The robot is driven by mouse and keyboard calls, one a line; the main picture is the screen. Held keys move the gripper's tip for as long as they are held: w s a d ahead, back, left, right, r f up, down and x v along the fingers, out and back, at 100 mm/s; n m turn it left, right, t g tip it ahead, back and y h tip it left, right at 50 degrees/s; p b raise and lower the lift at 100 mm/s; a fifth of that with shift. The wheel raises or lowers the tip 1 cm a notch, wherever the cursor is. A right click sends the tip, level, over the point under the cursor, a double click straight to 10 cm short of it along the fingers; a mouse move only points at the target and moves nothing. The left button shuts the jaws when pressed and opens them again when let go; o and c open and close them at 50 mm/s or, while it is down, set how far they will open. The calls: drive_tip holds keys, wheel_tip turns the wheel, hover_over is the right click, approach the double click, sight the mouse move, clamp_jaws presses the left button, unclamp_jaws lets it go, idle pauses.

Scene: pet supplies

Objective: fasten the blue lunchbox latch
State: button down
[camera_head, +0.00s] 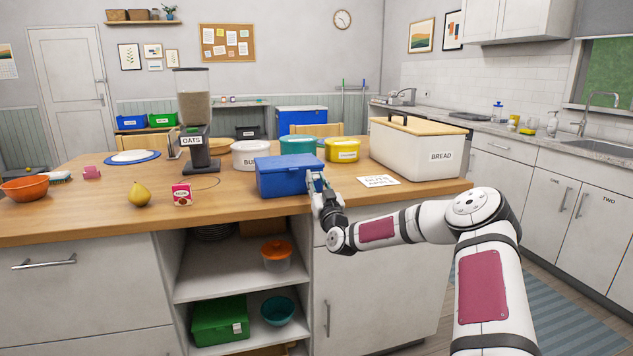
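The blue lunchbox (280,181) stands on the wooden island counter near its front edge, and its lid looks down. A small lighter-blue part, perhaps the latch (311,178), shows at its right end. My gripper (317,184) is at that right end, very close to the light-blue part. I cannot tell whether it touches. The fingers are small and dark here, and their gap does not show clearly. The gripper hides part of the lunchbox's right side.
The counter's front edge is close below.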

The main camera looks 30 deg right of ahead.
drive_tip(key=shift+w+a+r+g+p, duration=0.1)
drive_tip(key=shift+r+g+p, duration=0.4)
drive_tip(key=shift+p, duration=0.4)
drive_tip(key=shift+w+a+r+g+p, duration=0.1)
drive_tip(key=shift+r+g+p, duration=0.15)
drive_tip(key=shift+g+p, duration=0.5)
drive_tip(key=shift+w+d+r+g+y+p, duration=0.2)
drive_tip(key=shift+g+y+p, duration=0.3)
drive_tip(key=shift+p, duration=0.4)
drive_tip(key=shift+w+d+g+p, duration=0.1)
drive_tip(key=shift+g+p, duration=0.25)
drive_tip(key=shift+g, duration=0.3)
drive_tip(key=c, duration=1.3)
unclamp_jaws()
drive_tip(key=v, duration=1.2)
drive_tip(key=shift+d+f, duration=0.1)
